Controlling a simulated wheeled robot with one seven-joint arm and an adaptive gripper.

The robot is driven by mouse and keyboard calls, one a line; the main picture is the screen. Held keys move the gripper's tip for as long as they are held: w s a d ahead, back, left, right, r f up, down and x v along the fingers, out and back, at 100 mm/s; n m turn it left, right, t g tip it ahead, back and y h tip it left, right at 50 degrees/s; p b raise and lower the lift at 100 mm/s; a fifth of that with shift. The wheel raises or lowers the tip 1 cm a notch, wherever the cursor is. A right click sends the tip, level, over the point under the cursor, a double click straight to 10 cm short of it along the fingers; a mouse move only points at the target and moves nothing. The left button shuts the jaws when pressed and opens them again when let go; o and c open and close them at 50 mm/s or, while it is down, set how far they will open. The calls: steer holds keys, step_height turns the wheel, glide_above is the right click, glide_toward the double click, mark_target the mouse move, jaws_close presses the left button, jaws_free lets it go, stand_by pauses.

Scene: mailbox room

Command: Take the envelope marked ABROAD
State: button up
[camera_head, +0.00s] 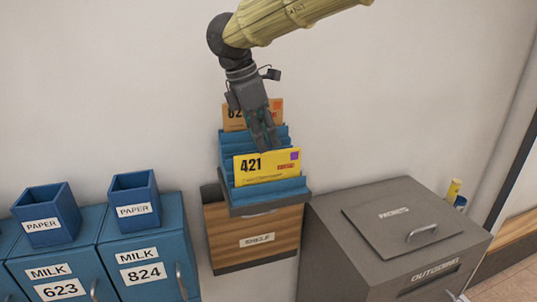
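A yellow envelope (251,176) marked 421 stands upright in the front of a blue stepped rack (227,154). It has a purple square and a small red mark at its right end; the small print is too small to read. An orange envelope (234,124) stands in the rear of the rack, its number partly hidden behind my gripper. I cannot tell which one is marked ABROAD. My gripper (267,143) points down over the middle of the rack, its fingertips just behind the yellow envelope's top edge. Its fingers look close together; whether they touch or hold anything is unclear.
The rack sits on a wooden box (225,229) labelled SHELF. Left are blue boxes (146,240) labelled MILK with PAPER bins (135,189) on top. Right is a grey OUTGOING box (340,265) with a handled lid (385,236). The wall stands close behind the rack.

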mark_target(269, 152)
steer(key=f, duration=0.1)
steer(key=w+f+b, duration=0.1)
steer(key=w+f, duration=0.1)
steer(key=shift+d+f, duration=0.25)
steer(key=shift+f, duration=0.1)
steer(key=shift+s+d+f+b, duration=0.2)
steer(key=shift+s+f+b, duration=0.1)
steer(key=shift+s+b, duration=0.2)
steer(key=shift+d+f, duration=0.1)
steer(key=shift+f, duration=0.15)
steer(key=shift+w+f, duration=0.4)
steer(key=shift+w, duration=0.05)
steer(key=shift+s+r, duration=0.2)
steer(key=shift+s, duration=0.1)
steer(key=shift+c, duration=0.4)
steer(key=shift+w+f, duration=0.1)
jaws_close()
steer(key=shift+r+p, duration=1.25)
steer(key=shift+r, duration=1.3)
